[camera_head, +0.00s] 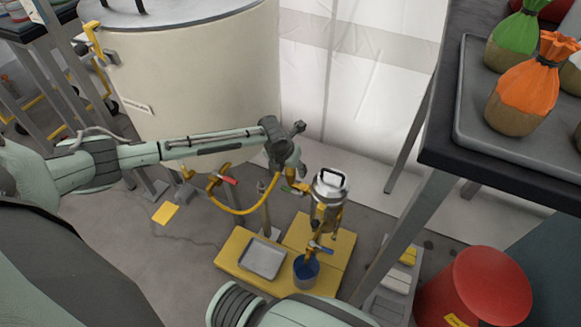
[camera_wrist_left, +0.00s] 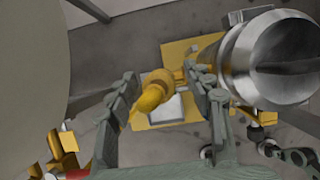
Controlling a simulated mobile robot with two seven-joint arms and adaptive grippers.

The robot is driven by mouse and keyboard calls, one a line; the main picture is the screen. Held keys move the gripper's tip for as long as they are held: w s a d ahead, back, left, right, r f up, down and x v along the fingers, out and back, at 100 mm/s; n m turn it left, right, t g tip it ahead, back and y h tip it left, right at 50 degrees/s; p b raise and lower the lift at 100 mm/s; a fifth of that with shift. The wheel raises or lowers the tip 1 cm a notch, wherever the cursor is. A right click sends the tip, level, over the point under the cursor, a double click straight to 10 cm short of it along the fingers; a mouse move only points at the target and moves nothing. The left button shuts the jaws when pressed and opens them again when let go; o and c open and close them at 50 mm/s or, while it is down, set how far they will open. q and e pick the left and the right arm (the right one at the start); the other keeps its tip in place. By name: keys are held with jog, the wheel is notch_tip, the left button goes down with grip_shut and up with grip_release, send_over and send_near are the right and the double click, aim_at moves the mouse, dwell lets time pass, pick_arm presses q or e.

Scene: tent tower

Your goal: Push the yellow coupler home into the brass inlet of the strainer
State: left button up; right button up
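The strainer (camera_head: 328,190) is a silvery canister with a black handle, standing over a yellow platform; its rounded metal body also fills the right of the left wrist view (camera_wrist_left: 268,62). My left gripper (camera_head: 292,165) is just left of the strainer, beside the tank. In the left wrist view its fingers (camera_wrist_left: 166,74) are apart, with the yellow coupler (camera_wrist_left: 152,96) between them and gaps on both sides. The coupler lines up with the brass inlet (camera_wrist_left: 186,74) on the strainer's side. I cannot tell how deep it sits. My right gripper is out of view.
A yellow hose (camera_head: 238,211) loops from a valve with a red handle (camera_head: 228,180) on the cream tank (camera_head: 190,90). A grey tray (camera_head: 263,259) and blue bucket (camera_head: 306,270) stand below. A dark table (camera_head: 440,165) and red drum (camera_head: 478,290) stand right.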

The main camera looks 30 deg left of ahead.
pick_arm(q)
jog(key=v, duration=1.2)
dwell(0.4)
